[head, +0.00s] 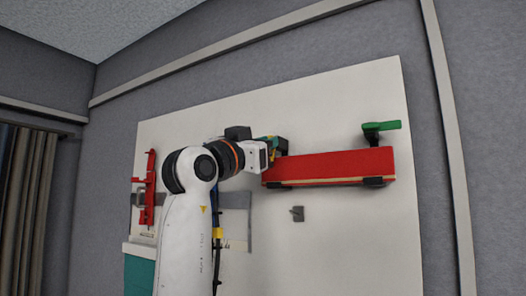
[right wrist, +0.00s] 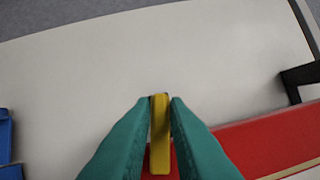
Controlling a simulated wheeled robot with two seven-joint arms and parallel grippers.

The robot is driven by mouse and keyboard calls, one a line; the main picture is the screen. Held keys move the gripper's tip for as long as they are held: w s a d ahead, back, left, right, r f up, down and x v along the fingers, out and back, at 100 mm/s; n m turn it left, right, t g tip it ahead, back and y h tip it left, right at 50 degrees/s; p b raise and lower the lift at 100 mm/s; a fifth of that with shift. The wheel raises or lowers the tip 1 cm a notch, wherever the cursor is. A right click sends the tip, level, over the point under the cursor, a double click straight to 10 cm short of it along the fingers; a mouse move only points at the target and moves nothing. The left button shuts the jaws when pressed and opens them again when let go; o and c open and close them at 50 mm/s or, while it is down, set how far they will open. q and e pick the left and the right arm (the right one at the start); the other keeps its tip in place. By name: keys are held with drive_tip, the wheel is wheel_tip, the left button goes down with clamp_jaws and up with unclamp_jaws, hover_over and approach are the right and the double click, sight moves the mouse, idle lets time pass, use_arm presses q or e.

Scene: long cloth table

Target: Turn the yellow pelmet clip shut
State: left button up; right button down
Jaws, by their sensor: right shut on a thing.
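The yellow clip (right wrist: 160,135) is a narrow upright bar between the teal fingers of my right gripper (right wrist: 160,112) in the right wrist view. The fingers are shut on it from both sides. In the head view my right gripper (head: 277,147) is at the left end of the red pelmet (head: 335,165) and mostly hides the yellow clip. The pelmet lies along a white wall board; its red face also shows behind the fingers in the right wrist view (right wrist: 270,140). My left gripper is not in view.
A green clip (head: 382,128) stands above the pelmet's right part, its handle pointing right. A small grey bracket (head: 297,214) sits below the pelmet on the white board (head: 350,240). A red part (head: 149,185) hangs at the left. A blue piece (right wrist: 5,140) shows at the wrist view's left edge.

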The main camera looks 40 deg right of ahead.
drive_tip(key=shift+s+n+t+b, duration=0.15)
drive_tip(key=shift+n+t+b, duration=0.4)
drive_tip(key=shift+n+t, duration=0.8)
drive_tip(key=shift+n, duration=0.65)
drive_tip(key=c, duration=1.5)
unclamp_jaws()
drive_tip(key=b+v, duration=0.2)
drive_tip(key=v, duration=0.2)
drive_tip(key=b+v, duration=0.2)
drive_tip(key=v, duration=0.2)
drive_tip(key=b+v, duration=0.2)
drive_tip(key=v, duration=0.2)
drive_tip(key=shift+a+r+b, duration=0.15)
drive_tip(key=shift+r+b, duration=0.1)
drive_tip(key=shift+b, duration=0.05)
